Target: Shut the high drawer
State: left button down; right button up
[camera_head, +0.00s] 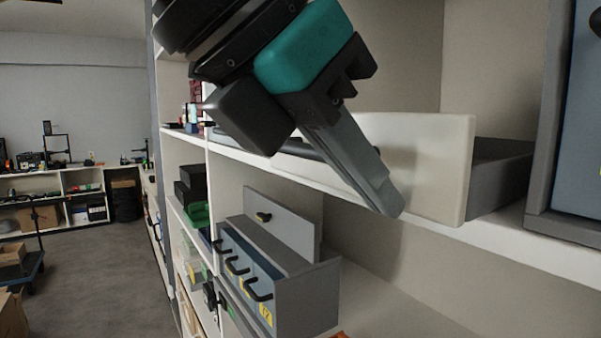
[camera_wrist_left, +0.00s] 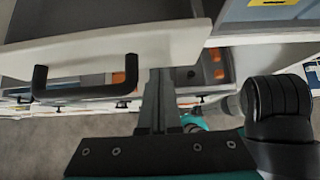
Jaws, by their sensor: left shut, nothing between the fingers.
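The high drawer has a cream front (camera_head: 440,165) and dark grey sides, and it stands open on the upper shelf. Its black handle (camera_head: 303,149) is partly hidden behind my left gripper (camera_head: 388,207). The left gripper is shut and empty, its fingers slanting down across the drawer front in the head view. In the left wrist view the front (camera_wrist_left: 185,45) with its black handle (camera_wrist_left: 84,92) is at the upper left, and the open drawer interior lies beyond it. The gripper fingers (camera_wrist_left: 158,85) are right of the handle, near the front's lower edge. I cannot tell whether they touch it.
A grey drawer unit (camera_head: 305,290) with several black handles stands on the shelf below. A blue-grey cabinet (camera_head: 578,130) stands at the right on the upper shelf. Green and black boxes (camera_head: 192,190) sit on the shelves to the left.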

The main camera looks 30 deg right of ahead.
aim_at(401, 162)
pick_arm(q)
jog(key=d, duration=0.4)
jog(key=shift+w+d, duration=0.2)
jog(key=shift+d, duration=0.1)
jog(key=shift+a, duration=0.1)
